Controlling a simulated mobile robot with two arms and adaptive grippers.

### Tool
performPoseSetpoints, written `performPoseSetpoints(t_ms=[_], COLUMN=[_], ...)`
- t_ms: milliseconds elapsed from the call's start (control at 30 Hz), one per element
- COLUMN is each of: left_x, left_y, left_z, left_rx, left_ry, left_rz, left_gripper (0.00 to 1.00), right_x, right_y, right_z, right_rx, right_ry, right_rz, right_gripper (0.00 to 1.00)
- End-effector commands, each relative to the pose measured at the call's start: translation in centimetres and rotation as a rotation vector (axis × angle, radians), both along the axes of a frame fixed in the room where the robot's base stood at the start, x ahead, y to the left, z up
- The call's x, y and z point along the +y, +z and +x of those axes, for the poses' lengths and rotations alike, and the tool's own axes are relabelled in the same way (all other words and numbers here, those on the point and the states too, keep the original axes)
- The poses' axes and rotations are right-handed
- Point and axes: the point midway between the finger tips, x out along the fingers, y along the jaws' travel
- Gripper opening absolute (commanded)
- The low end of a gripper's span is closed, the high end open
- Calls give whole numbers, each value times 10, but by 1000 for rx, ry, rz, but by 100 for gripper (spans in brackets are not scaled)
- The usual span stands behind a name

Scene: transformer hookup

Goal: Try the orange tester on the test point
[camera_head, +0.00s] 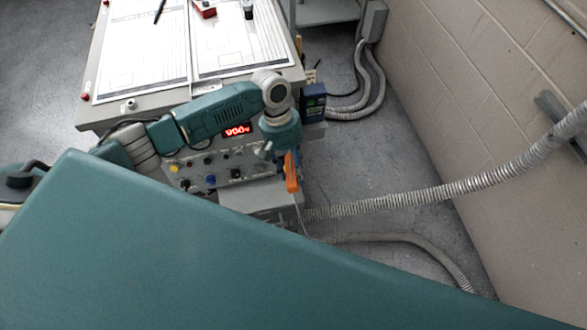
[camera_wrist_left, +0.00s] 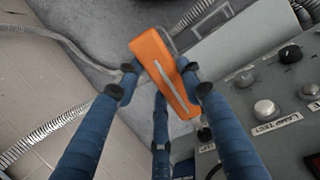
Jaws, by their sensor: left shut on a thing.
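The orange tester (camera_head: 291,172) is held by my left gripper (camera_head: 287,158), at the right end of the control panel and above a grey box. In the left wrist view, the blue fingers of my left gripper (camera_wrist_left: 160,82) are closed around the tester (camera_wrist_left: 170,65), a slanted orange block with a pale strip along its face. The front panel (camera_head: 225,170) has knobs, coloured buttons and a lit red display. I cannot tell which fitting is the test point. The tester's lower tip is not clear in either view. My right gripper is out of view.
The grey cabinet's top (camera_head: 140,105) carries papers, a pen and a red item (camera_head: 204,8). A dark blue box (camera_head: 313,103) is on its right side. A ribbed conduit (camera_head: 440,195) crosses to the wall (camera_head: 500,100).

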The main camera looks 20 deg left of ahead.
Motion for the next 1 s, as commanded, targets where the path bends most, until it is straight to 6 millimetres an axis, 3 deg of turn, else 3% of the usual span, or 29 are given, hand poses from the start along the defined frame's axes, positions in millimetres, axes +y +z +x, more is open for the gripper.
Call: performPoseSetpoints(t_ms=[1000], left_x=[0], left_y=[0], left_z=[1], left_rx=[-1], left_ry=[0], left_rz=[0], left_gripper=[12], right_x=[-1], right_y=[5], right_z=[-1], right_rx=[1], right_ry=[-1], right_rz=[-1], right_gripper=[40])
